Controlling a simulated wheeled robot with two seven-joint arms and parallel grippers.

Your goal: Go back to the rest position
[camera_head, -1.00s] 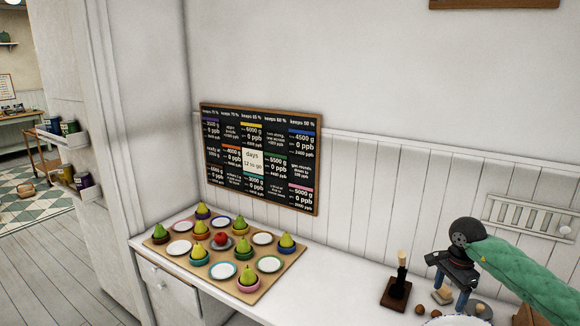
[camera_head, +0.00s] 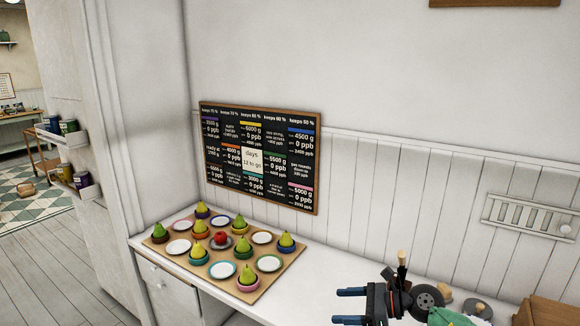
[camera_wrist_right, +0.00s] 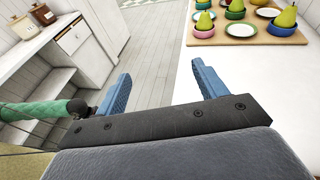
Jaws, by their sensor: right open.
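My right gripper (camera_head: 350,306) is at the bottom of the head view, over the front of the white counter (camera_head: 330,270). Its two blue fingers point left and stand apart, with nothing between them. In the right wrist view the open fingers (camera_wrist_right: 161,70) show empty, with the grey floor and counter edge beyond them. My left gripper is not seen. A green-sleeved arm part shows at the left of the wrist view.
A wooden board (camera_head: 200,272) with pears, a red apple (camera_head: 220,238) and empty plates lies left of my right gripper. A wooden-handled tool (camera_head: 402,258) is partly hidden behind the gripper. A brown box (camera_head: 543,312) stands at the right. The counter between board and gripper is clear.

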